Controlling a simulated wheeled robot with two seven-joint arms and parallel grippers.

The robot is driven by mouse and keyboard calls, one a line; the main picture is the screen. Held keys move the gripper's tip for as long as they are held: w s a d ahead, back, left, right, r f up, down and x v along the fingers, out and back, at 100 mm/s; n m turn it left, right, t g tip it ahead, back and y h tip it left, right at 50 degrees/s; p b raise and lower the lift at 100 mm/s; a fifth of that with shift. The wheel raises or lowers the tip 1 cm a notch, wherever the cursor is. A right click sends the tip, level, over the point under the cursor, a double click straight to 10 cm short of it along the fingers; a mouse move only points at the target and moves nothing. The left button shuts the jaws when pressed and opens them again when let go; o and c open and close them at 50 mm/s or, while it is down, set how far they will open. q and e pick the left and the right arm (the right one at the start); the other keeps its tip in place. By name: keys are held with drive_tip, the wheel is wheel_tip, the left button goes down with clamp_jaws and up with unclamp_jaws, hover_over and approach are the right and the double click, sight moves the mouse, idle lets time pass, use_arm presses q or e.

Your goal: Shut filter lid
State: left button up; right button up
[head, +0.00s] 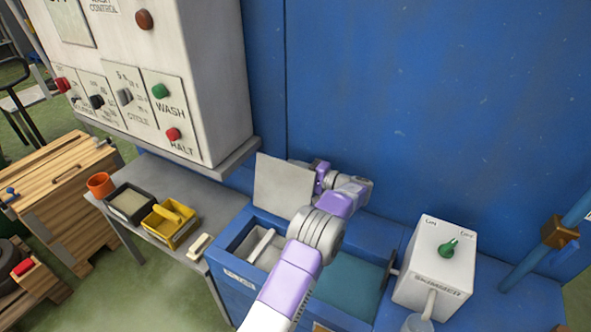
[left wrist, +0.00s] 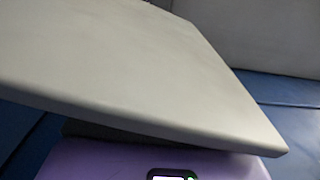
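The filter lid (head: 283,184) is a plain grey square plate. It stands raised and tilted at the back of an open compartment (head: 252,241) in the blue unit. A pale bar shows inside the compartment. My left arm reaches over the unit, and my left gripper (head: 319,176) is at the right edge of the lid, partly behind it. In the left wrist view the lid (left wrist: 130,65) fills much of the picture, close above the purple gripper body. The fingertips are hidden, so I cannot tell whether they touch the lid. My right gripper is not in view.
A white skimmer box (head: 437,268) with a green knob stands right of my arm. A control panel (head: 170,70) overhangs the left. A side table holds a yellow tray (head: 170,222), a black tray (head: 130,203) and an orange cup (head: 100,185). A blue wall (head: 420,100) rises behind.

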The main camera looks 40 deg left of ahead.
sight(289, 174)
use_arm(q)
drive_tip(key=shift+f, duration=0.15)
clamp_jaws()
drive_tip(key=shift+s+d+r+n+b, duration=0.15)
drive_tip(key=shift+s+r+n+b, duration=0.1)
drive_tip(key=shift+s+n+b, duration=0.4)
drive_tip(key=s+b, duration=0.1)
drive_tip(key=s+r+n+b, duration=0.1)
drive_tip(key=s, duration=0.1)
drive_tip(key=shift+s+d+n, duration=0.1)
drive_tip(key=shift+d+n, duration=0.1)
drive_tip(key=shift+n, duration=0.05)
drive_tip(key=shift+s+d+r+b, duration=0.1)
drive_tip(key=shift+s+r, duration=0.05)
drive_tip(key=shift+s, duration=0.75)
drive_tip(key=shift+s+d+r+b, duration=0.1)
drive_tip(key=shift+s, duration=0.85)
drive_tip(key=shift+s+d+r+b, duration=0.1)
drive_tip(key=shift+s+r, duration=0.05)
drive_tip(key=shift+s, duration=0.75)
drive_tip(key=shift+a, duration=0.1)
